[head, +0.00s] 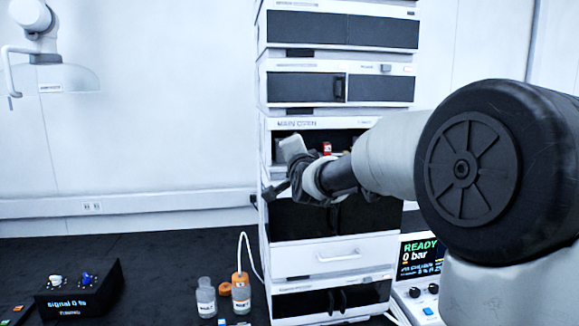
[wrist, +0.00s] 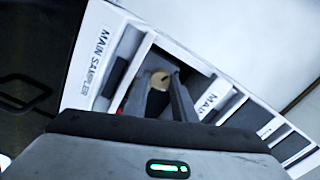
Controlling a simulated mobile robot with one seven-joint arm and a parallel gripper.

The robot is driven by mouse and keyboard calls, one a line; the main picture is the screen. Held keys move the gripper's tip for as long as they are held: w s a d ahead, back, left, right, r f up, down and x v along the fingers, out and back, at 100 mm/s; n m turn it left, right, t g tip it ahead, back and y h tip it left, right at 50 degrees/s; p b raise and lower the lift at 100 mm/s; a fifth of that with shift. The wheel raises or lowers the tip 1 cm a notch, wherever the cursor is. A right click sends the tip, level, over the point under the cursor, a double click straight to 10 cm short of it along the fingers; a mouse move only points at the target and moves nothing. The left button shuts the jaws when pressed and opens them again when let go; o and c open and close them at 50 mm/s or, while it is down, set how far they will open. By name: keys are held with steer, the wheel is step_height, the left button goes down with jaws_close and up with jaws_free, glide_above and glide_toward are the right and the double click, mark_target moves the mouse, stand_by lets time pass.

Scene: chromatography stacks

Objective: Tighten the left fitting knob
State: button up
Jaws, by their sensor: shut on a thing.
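In the wrist view, a round tan, brass-like fitting knob (wrist: 159,79) shows between the two dark fingers of my gripper (wrist: 160,92). The fingers are shut on it, inside an open bay of the stack. Which side of the bay this knob is on is hard to tell here. In the head view, my gripper (head: 281,187) reaches into the open bay under the oven label (head: 296,124). My own arm covers much of that bay, and the held knob is hidden there.
A small red part (head: 326,148) sits in the bay near my wrist. The instrument stack (head: 340,255) rises around the bay. Bottles (head: 206,298) (head: 241,293) stand left of it. A display reading READY, 0 bar (head: 421,255) is at the right. A signal box (head: 78,293) is at the left.

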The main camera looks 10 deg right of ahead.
steer(key=m+b, duration=0.1)
steer(key=b, duration=0.1)
steer(key=m+b, duration=0.2)
steer(key=shift+f+m, duration=0.2)
steer(key=shift+m, duration=0.1)
steer(key=m+b, duration=0.3)
steer(key=b, duration=0.2)
steer(key=shift+f+m, duration=0.1)
steer(key=shift+m, duration=0.3)
steer(key=m+b, duration=0.3)
steer(key=shift+r+m+b, duration=0.3)
steer(key=shift+m+b, duration=0.3)
steer(key=shift+m, duration=0.5)
steer(key=o, duration=1)
steer(key=shift+f, duration=0.1)
steer(key=shift+o, duration=0.2)
steer(key=shift+s+f, duration=0.1)
